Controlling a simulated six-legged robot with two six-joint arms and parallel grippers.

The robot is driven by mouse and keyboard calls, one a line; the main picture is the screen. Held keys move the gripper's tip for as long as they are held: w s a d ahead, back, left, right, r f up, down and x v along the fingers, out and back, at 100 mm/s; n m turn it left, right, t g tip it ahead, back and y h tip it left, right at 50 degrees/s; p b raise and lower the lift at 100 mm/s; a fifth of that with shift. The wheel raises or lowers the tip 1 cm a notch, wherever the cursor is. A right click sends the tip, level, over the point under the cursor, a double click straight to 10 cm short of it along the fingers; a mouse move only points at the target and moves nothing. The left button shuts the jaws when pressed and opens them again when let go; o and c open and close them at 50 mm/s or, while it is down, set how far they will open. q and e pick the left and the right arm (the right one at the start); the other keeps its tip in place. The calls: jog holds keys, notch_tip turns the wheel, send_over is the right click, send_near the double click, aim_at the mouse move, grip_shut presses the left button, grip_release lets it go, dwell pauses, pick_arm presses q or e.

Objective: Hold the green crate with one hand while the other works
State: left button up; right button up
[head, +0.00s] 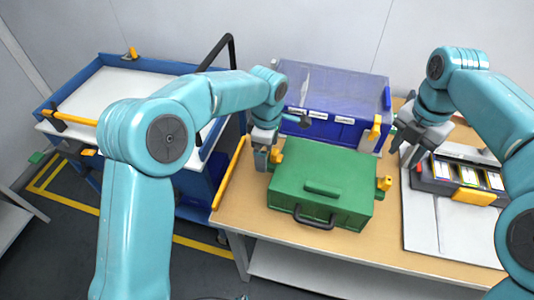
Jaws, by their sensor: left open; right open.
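The green crate (318,184) stands closed on the wooden table, with a dark handle on its front and yellow latches at its sides. My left gripper (262,160) is open at the crate's back left corner, close to the left latch; I cannot tell whether it touches. My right gripper (404,150) is open and empty, to the right of the crate and above the table, near the grey tray. Its fingertips are partly hard to make out.
A blue crate (340,128) with a clear lid stands behind the green one. A blue cart (105,85) stands at the left. A yellow bar (230,172) lines the table's left edge.

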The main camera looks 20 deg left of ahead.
pick_arm(q)
jog(key=shift+f, duration=1.15)
jog(key=c, duration=1.5)
pick_arm(e)
grip_shut()
